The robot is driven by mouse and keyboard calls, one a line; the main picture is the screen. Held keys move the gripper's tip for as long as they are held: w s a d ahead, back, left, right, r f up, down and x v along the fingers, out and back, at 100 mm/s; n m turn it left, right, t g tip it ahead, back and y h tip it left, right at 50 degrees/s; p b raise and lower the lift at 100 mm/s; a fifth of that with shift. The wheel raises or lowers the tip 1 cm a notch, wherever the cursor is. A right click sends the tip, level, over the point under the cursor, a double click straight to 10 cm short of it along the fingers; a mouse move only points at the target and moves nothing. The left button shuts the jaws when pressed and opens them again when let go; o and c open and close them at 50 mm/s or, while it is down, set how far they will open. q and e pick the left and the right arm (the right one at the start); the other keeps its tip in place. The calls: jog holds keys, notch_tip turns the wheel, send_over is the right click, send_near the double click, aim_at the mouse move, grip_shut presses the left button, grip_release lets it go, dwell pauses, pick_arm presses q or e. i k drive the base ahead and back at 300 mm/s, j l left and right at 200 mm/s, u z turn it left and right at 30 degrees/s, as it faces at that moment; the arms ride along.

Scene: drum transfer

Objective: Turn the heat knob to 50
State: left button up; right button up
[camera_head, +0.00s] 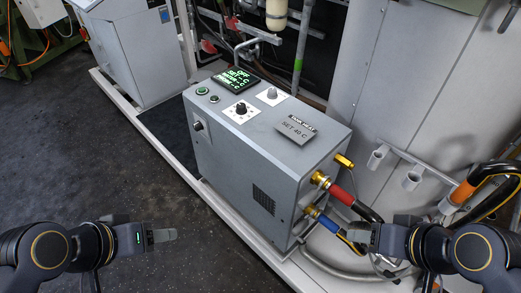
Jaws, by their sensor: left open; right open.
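A grey heater box (235,160) stands in the middle of the head view. Its top carries a black knob (241,108) on a white marked plate and a grey knob (272,93) on another white plate. I cannot read which is the heat knob, nor the dial marks. A dark display (236,79) shows green text that begins "OFF". A grey sign (296,130) reads "SET 40 C". My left gripper (168,235) is open and empty, apart from the box at lower left. My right gripper (356,232) is open, at lower right in front of the hoses.
Two small round buttons (202,91) sit beside the display. Another knob (197,126) is on the box's side. Red (342,195) and blue (328,223) hose ends leave the box at right, near my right gripper. The dark floor (90,160) at left is clear.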

aim_at(241, 109)
jog(key=i+j+u, duration=0.1)
jog(key=i+j, duration=0.25)
jog(key=i+j+u, duration=0.15)
jog(key=i+j, duration=0.15)
jog(key=i, duration=0.2)
